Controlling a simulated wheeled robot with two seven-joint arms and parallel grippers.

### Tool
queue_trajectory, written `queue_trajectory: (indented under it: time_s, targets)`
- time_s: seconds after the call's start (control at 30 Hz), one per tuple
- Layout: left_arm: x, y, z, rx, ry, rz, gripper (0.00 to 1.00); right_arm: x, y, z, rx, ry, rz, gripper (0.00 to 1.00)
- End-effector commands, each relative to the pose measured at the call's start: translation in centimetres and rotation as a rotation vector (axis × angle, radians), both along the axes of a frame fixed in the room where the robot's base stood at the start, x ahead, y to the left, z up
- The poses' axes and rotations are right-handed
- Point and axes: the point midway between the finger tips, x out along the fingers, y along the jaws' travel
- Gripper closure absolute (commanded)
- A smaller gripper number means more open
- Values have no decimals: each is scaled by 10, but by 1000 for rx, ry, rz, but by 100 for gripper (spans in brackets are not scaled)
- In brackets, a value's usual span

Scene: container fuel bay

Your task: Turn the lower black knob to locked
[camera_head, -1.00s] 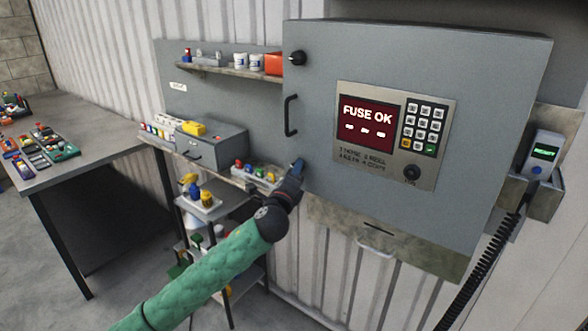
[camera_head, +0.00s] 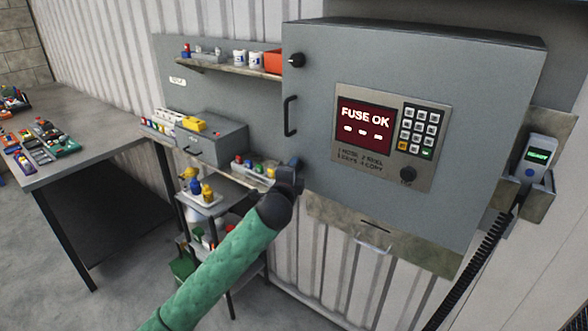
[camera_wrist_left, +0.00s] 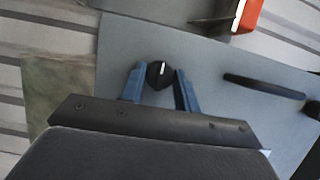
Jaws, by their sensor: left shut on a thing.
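The lower black knob (camera_wrist_left: 159,74) is on the grey cabinet door (camera_wrist_left: 205,60). A short white mark on its face points nearly straight up in the left wrist view. My left gripper (camera_wrist_left: 160,80) has its blue fingers on either side of the knob and is shut on it. In the head view, my left gripper (camera_head: 294,170) is at the door's lower left edge and hides the lower knob. The upper black knob (camera_head: 296,60) is on the door's upper left. My right gripper is not in view.
A black bar handle (camera_head: 290,116) is between the two knobs. A panel with a "FUSE OK" screen (camera_head: 366,126) and keypad (camera_head: 418,130) is on the door. A shelf with a red bin (camera_head: 273,63) and a grey box (camera_head: 212,143) stand left of the cabinet.

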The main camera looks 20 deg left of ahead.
Motion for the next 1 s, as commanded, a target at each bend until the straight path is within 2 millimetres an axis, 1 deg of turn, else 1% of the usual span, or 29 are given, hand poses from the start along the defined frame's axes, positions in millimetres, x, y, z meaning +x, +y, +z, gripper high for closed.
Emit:
queue_trajectory:
  time_s: [0.37,0.4,0.47,0.5,0.77,0.9,0.97,1.0]
  targets:
    - [0,1,0,-3,2,2,91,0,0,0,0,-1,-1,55]
    - [0,1,0,-3,2,1,63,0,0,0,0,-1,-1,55]
    - [0,1,0,-3,2,1,51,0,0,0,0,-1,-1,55]
    - [0,1,0,-3,2,1,47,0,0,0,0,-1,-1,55]
    - [0,0,0,-3,1,0,47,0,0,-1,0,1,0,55]
    - [-7,0,-2,-3,1,0,47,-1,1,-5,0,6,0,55]
    - [-13,0,-3,-3,1,0,47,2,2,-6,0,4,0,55]
    - [-19,-1,-4,-3,1,-1,47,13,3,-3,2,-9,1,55]
